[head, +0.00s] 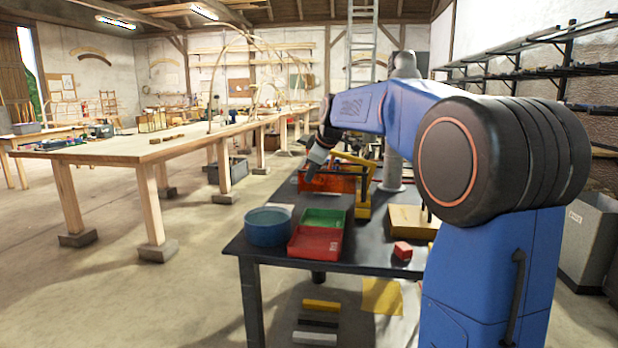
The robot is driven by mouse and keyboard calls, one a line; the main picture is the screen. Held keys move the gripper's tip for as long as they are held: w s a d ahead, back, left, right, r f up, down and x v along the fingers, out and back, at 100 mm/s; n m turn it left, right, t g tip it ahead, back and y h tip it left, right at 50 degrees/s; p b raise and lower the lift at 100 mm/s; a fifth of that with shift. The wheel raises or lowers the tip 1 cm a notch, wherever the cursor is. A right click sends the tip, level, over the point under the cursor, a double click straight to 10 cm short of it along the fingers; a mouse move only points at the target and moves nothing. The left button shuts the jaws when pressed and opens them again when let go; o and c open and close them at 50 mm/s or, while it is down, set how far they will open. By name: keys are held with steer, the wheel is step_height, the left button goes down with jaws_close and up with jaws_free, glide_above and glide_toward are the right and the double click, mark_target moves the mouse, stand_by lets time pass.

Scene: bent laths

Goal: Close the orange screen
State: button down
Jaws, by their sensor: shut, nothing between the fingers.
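An orange panel or box (338,184), which looks like the orange screen, stands toward the far end of the dark table. My gripper (311,177) is at its left end, pointing down. The fingers are small and dark here, shut with nothing between them. I cannot tell whether they touch the orange piece. A yellow frame (364,197) stands at its right side. My arm hides part of the area behind, and how far the screen stands open cannot be made out.
On the dark table (350,262) are a blue round tub (268,227), a green tray (323,217), a red tray (315,243), a red block (402,250) and a yellow box (410,219). A long wooden bench (110,152) stands left, with open floor between.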

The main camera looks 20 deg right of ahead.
steer(key=w+d, duration=1)
steer(key=w, duration=0.5)
steer(key=shift+w+d, duration=0.2)
steer(key=shift+r, duration=0.1)
